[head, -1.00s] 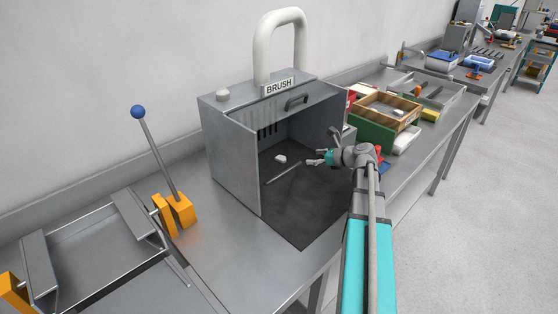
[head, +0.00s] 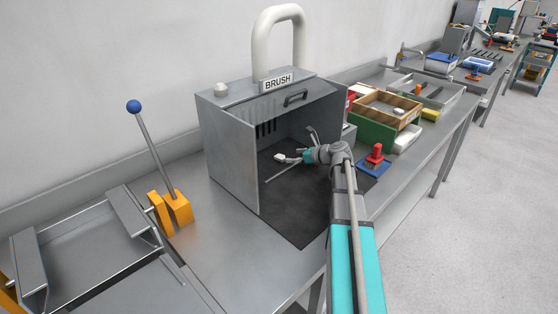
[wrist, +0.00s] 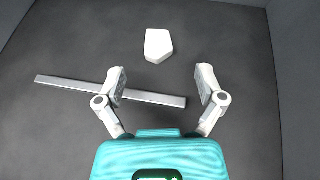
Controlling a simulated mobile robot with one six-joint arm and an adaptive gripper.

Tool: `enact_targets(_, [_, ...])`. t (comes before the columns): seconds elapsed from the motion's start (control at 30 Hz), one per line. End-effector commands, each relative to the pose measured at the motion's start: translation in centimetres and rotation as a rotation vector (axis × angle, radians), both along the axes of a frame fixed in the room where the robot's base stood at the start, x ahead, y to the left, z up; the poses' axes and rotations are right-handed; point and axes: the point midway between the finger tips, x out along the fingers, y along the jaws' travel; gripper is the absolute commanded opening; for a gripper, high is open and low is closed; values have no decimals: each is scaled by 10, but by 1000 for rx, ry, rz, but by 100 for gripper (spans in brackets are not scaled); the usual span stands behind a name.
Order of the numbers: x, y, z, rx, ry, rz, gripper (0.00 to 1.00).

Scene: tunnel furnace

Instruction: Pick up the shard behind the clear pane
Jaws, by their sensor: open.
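The shard is a small white angular piece (wrist: 158,45) lying on the dark floor of the grey metal box (head: 232,150). It also shows in the head view (head: 280,157), at the left of my gripper. My gripper (wrist: 161,82) is open and empty inside the box. In the wrist view the shard lies just beyond the fingertips, roughly centred between them. A thin grey metal bar (wrist: 60,83) lies on the floor and passes under the left finger, ending between the fingers. A pane is hard to make out across the box front.
The box walls and top, with a BRUSH label (head: 278,81), enclose the space around my gripper. A red-knobbed blue block (head: 374,160) and a wooden tray (head: 413,116) stand to the right. A lever with a blue ball (head: 135,106) stands left.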

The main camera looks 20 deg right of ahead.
Motion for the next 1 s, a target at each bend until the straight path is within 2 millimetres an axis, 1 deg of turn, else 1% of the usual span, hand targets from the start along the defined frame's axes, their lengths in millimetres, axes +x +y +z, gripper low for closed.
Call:
enact_targets(0.27, [2,2,-1,0,0,1,88])
enact_targets(0.37, [7,5,-5,0,0,1,88])
enact_targets(0.7, [36,24,-19,0,0,1,88])
enact_targets(0.8, [40,27,-20,0,0,2,88])
enact_targets(1.0, [40,28,-19,0,0,1,88])
